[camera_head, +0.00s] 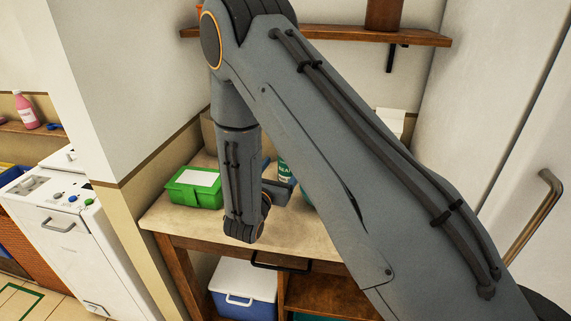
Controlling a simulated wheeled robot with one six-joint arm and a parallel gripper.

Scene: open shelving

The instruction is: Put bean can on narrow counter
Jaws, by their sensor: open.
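A green can with white lettering (285,171), apparently the bean can, stands on the light-topped wooden counter (172,219). My arm hides part of the can. My gripper (278,190) is just in front of the can, over the counter; its jaws are open, but the fingertips are mostly hidden and I cannot tell whether they touch the can. I cannot tell whether this counter is the narrow counter.
A green box with a white top (194,187) sits left of my forearm on the counter. A wooden wall shelf (335,34) hangs above. A blue-and-white cooler (243,290) stands below. A white appliance (75,240) is at left beyond a wall end.

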